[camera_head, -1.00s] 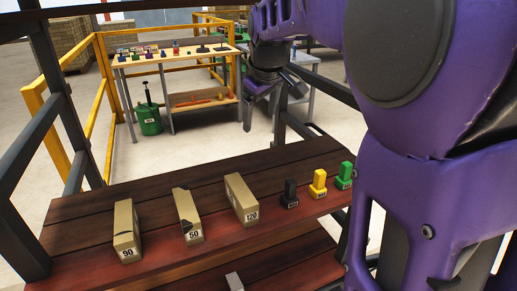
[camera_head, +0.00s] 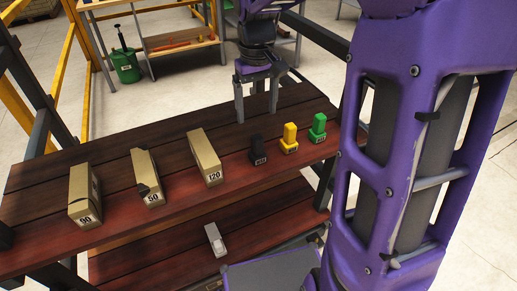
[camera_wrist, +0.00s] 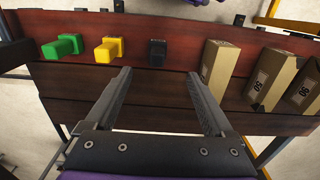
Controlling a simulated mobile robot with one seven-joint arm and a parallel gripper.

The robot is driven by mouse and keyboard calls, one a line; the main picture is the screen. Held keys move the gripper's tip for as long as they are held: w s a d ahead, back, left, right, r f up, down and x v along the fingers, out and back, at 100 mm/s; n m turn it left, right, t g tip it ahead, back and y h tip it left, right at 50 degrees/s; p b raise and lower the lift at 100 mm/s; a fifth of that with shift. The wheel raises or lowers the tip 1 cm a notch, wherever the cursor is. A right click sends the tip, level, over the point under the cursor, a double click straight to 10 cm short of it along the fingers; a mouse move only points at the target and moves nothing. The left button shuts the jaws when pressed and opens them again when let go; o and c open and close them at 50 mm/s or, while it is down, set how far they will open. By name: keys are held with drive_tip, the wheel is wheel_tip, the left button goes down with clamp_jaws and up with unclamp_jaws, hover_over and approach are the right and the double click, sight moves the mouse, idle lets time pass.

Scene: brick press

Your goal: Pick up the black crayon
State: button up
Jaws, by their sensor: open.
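The black crayon (camera_head: 258,149) stands upright on the dark wooden shelf, between the box marked 120 and the yellow crayon. It also shows in the wrist view (camera_wrist: 157,53), beyond my fingertips and between their lines. My gripper (camera_head: 257,118) is open and empty, pointing down just behind the black crayon and apart from it. In the wrist view its two fingers (camera_wrist: 159,72) are spread wide with nothing between them.
Right of the black crayon stand a yellow crayon (camera_head: 289,139) and a green crayon (camera_head: 318,128). To its left are cardboard boxes marked 120 (camera_head: 205,158), 50 (camera_head: 147,177) and 90 (camera_head: 83,196). A small grey object (camera_head: 215,241) lies on the lower shelf (camera_head: 180,250).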

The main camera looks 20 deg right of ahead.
sight(257, 138)
wheel_tip(257, 138, down, 9)
drive_tip(key=shift+b, duration=0.65)
drive_tip(key=shift+w+d+f+b, duration=0.15)
drive_tip(key=shift+f+b, duration=0.1)
drive_tip(key=shift+f, duration=1.1)
drive_tip(key=shift+w+f+b, duration=0.15)
drive_tip(key=shift+f+b, duration=0.1)
drive_tip(key=shift+f, duration=1.1)
drive_tip(key=shift+c, duration=0.3)
clamp_jaws()
